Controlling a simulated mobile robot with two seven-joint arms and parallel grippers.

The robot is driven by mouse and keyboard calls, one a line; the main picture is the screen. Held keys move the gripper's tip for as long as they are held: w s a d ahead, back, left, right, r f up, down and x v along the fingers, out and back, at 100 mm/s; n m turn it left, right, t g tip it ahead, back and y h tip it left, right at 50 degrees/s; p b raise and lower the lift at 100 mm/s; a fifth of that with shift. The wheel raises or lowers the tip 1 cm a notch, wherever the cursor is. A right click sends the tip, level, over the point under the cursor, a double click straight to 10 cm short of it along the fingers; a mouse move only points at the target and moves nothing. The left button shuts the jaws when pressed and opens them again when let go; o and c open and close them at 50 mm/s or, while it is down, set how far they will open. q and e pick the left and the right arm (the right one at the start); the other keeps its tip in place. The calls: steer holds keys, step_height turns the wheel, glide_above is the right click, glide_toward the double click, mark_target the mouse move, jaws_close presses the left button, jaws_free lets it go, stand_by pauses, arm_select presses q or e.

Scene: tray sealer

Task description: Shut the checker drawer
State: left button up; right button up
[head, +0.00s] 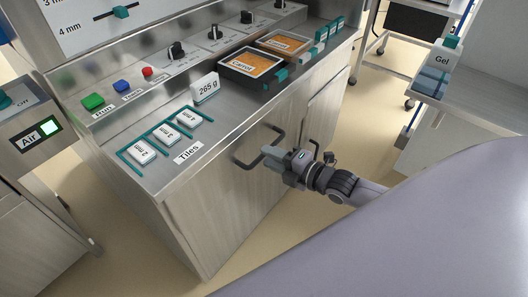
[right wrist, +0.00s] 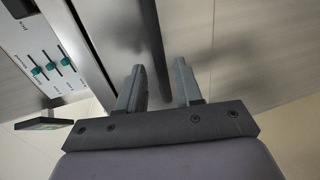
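No label reading "checker" is legible, so I cannot tell for certain which front is the checker drawer. The steel-topped cabinet has a pale wood front (head: 215,220) with a dark bar handle (head: 242,160). My right gripper (head: 270,156) is at this handle, reaching in from the right. In the right wrist view its two fingers (right wrist: 160,75) stand apart, with a dark bar (right wrist: 153,35) running down between them. I cannot see firm contact on both sides. How far any drawer stands out is hard to tell. My left gripper is not in view.
A second dark handle (head: 309,146) sits on the panel to the right. On the counter are numbered white tiles (head: 143,153), a 265 g display (head: 205,88) and orange-filled trays (head: 253,67). A side bench (head: 468,100) holds a Gel bottle (head: 436,73). Floor shows between them.

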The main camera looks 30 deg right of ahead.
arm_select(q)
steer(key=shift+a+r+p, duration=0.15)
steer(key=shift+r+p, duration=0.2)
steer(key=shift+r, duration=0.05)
arm_select(e)
steer(key=shift+v, duration=1.75)
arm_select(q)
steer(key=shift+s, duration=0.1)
arm_select(e)
steer(key=shift+a, duration=0.1)
